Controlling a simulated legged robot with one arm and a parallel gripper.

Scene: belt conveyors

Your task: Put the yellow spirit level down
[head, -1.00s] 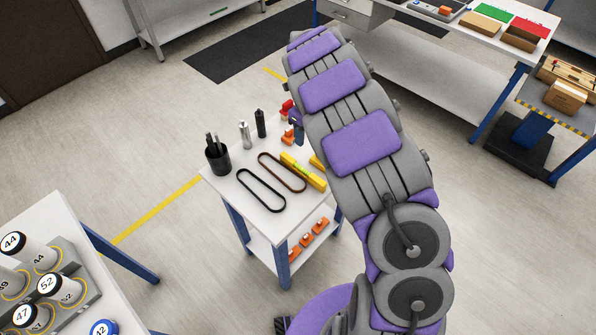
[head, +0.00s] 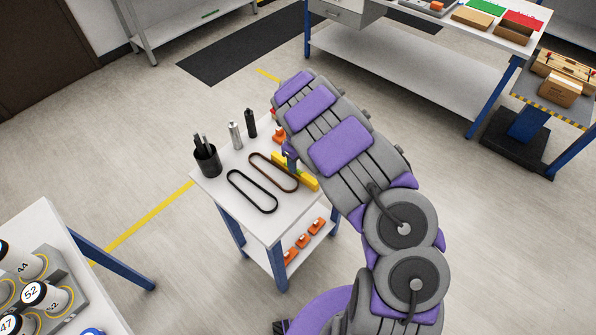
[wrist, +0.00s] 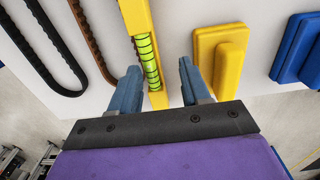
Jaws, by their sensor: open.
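The yellow spirit level (head: 307,181) lies on the top of the small white cart (head: 232,205). In the wrist view the level (wrist: 136,15) shows its green vial and runs between my two fingers. My gripper (wrist: 160,85) is open, with one finger on each side of the level; the left finger looks closer to it. In the head view my gripper (head: 290,160) is at the level, partly hidden by my arm. I cannot tell whether a finger touches the level.
A black belt (head: 251,191) and a brown belt (wrist: 92,40) lie left of the level. A yellow block (wrist: 220,55) and a blue block (wrist: 298,48) lie right of it. A black cup with tools (head: 207,160) stands at the cart's left corner.

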